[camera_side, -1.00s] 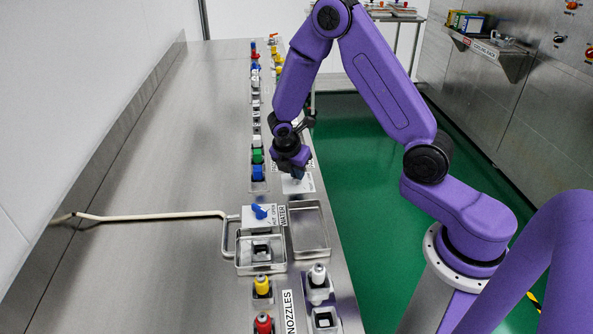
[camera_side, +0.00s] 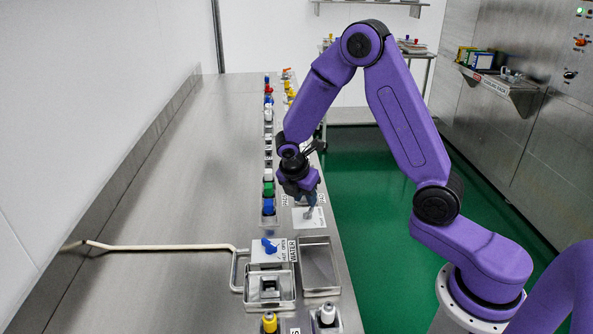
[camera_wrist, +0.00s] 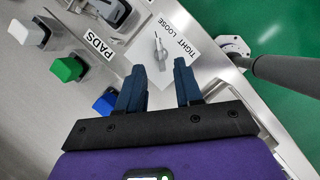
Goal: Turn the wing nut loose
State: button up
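The wing nut (camera_wrist: 160,48) is a small grey metal piece with a thin upright wing, on a white plate (camera_wrist: 148,37) printed TIGHT and LOOSE in the wrist view. The nut lies just beyond the fingertips, roughly in line with the gap. In the side view my gripper (camera_side: 309,203) hangs over the white plate (camera_side: 318,221); whether it touches the nut there cannot be told.
Blue (camera_wrist: 105,102), green (camera_wrist: 67,69) and white (camera_wrist: 27,33) blocks stand left of the plate by a PADS label. A blue-handled water valve (camera_side: 270,246) and a metal tray (camera_side: 318,268) are nearer the camera. The counter's left side is mostly bare.

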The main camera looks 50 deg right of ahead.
jog(key=v, duration=1.2)
jog(key=shift+r, duration=0.2)
jog(key=s+a+m+y, duration=0.2)
jog(key=s+m, duration=0.1)
jog(key=s, duration=1.1)
jog(key=s+a+m+y, duration=0.3)
jog(key=s+m, duration=0.1)
jog(key=s, duration=1)
jog(key=shift+g, duration=0.3)
